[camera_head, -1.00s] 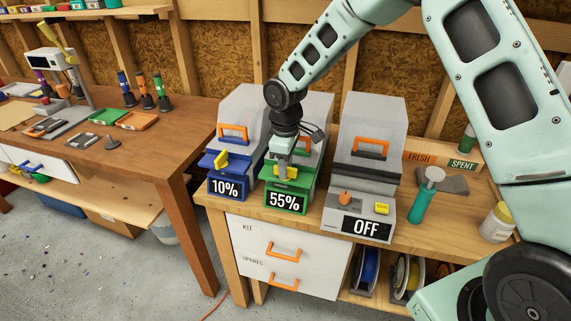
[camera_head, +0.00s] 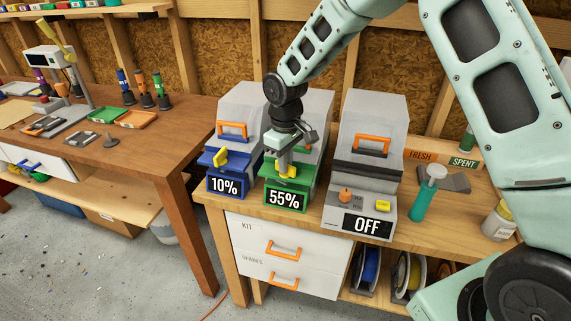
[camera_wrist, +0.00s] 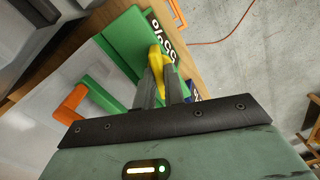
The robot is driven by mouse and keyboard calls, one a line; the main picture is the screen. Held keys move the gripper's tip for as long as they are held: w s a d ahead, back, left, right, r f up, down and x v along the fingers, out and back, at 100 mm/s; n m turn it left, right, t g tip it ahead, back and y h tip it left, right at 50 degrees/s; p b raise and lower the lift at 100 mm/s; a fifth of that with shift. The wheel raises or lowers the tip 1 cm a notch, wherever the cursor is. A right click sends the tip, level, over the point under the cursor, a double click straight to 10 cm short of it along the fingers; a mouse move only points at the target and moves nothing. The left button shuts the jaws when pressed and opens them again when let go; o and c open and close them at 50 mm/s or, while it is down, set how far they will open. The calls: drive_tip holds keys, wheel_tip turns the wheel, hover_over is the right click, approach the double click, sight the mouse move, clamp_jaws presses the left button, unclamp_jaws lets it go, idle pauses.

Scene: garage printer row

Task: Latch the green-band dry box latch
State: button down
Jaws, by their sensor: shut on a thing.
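The green-band dry box (camera_head: 286,198) stands on the wooden bench with a "55%" display on its front. Its yellow latch (camera_head: 289,171) sits on the green band at the front top edge. My gripper (camera_head: 284,163) reaches down from above onto this latch. In the wrist view the jaws (camera_wrist: 164,88) are shut on the yellow latch (camera_wrist: 157,58), against the green band (camera_wrist: 130,42). The jaws hide part of the latch, so I cannot tell its exact angle.
A blue-band dry box (camera_head: 228,185) reading "10%" stands close on the left. A grey unit (camera_head: 362,215) reading "OFF" stands close on the right. A turquoise bottle (camera_head: 423,200) and a white jar (camera_head: 498,224) are further right.

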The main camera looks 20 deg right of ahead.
drive_tip(key=m+b, duration=0.1)
drive_tip(key=m, duration=0.2)
drive_tip(key=shift+m, duration=0.4)
drive_tip(key=m, duration=0.3)
drive_tip(key=shift+m, duration=0.3)
drive_tip(key=m, duration=0.3)
drive_tip(key=shift+m, duration=1.8)
drive_tip(key=c, duration=1.5)
unclamp_jaws()
drive_tip(key=shift+r, duration=0.1)
